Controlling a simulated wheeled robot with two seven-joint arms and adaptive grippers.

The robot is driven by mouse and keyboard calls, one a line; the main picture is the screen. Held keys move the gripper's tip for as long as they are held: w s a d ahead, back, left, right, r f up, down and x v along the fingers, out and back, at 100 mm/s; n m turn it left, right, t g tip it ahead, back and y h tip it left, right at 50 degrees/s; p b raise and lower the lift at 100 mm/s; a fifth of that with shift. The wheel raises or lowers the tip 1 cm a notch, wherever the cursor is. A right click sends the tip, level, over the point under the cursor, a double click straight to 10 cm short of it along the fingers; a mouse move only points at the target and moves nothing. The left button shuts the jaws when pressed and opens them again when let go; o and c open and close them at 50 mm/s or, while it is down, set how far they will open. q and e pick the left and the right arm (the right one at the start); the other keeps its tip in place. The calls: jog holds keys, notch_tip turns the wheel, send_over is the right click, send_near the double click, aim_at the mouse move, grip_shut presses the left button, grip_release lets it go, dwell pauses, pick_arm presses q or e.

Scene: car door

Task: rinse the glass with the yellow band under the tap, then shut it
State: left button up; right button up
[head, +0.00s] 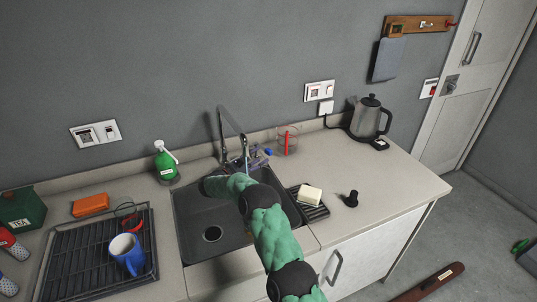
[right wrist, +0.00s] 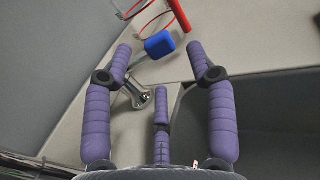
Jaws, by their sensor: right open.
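I cannot make out a glass with a yellow band. My left gripper is out of view.
The sink (head: 200,250) has a drying rack (head: 80,265) to its left with a blue mug (head: 126,252) and a red-marked glass (head: 124,207). The right counter is mostly clear.

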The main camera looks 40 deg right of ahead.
aim_at(267, 153)
jog(key=d, duration=0.4)
jog(key=w+d+b, duration=0.1)
jog(key=d, duration=0.1)
jog(key=shift+d, duration=0.2)
grip_shut()
